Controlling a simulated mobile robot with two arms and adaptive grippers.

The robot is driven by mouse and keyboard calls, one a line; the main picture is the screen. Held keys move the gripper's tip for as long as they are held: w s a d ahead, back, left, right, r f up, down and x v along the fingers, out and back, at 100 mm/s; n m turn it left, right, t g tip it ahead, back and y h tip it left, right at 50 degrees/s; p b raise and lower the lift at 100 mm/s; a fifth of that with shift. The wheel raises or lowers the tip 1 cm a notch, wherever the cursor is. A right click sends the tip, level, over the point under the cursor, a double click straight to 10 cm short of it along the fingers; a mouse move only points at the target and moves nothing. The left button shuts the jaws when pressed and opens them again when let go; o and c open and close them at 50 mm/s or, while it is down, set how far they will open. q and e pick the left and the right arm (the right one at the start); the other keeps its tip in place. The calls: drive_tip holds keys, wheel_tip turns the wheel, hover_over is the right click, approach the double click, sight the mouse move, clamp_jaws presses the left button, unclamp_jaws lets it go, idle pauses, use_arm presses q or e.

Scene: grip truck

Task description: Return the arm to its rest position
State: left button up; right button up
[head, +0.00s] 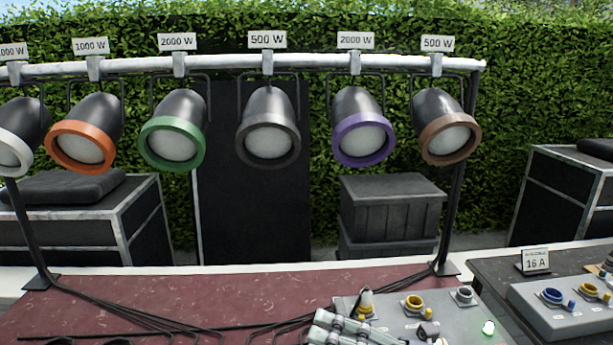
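A truss (220,64) holds several lamps with coloured rims and wattage labels. Black cables (120,315) run over the dark red table (220,285). At right, another socket box (565,315) stands near a "16 A" sign (535,261). Black cases and a hedge stand behind.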

drive_tip(key=w+d+m+t+h, duration=0.8)
drive_tip(key=d+m+t+h, duration=0.5)
drive_tip(key=m, duration=0.7)
drive_tip(key=s+d+f+m+g+h, duration=0.25)
drive_tip(key=f+m, duration=0.25)
drive_tip(key=f, duration=0.3)
drive_tip(key=s+d+f+m+g+h, duration=0.15)
drive_tip(key=d+f+m+h, duration=0.25)
drive_tip(key=f, duration=0.5)
drive_tip(key=s+a+f+m+g, duration=0.25)
drive_tip(key=s+f+g, duration=0.85)
drive_tip(key=s+f, duration=0.6)
drive_tip(key=s+f+g+b, duration=0.1)
drive_tip(key=s+f, duration=0.2)
drive_tip(key=f, duration=1.1)
drive_tip(key=s+f+g+b, duration=0.1)
drive_tip(key=s+f, duration=0.1)
drive_tip(key=f, duration=1.3)
drive_tip(key=s+d+f+b, duration=0.1)
drive_tip(key=s+f, duration=0.7)
drive_tip(key=s+d+f+g+b, duration=0.1)
drive_tip(key=s+d+f, duration=0.1)
drive_tip(key=s+f, duration=0.6)
drive_tip(key=shift+s+d+y, duration=0.15)
drive_tip(key=shift+d+y, duration=0.1)
drive_tip(key=shift+y, duration=0.1)
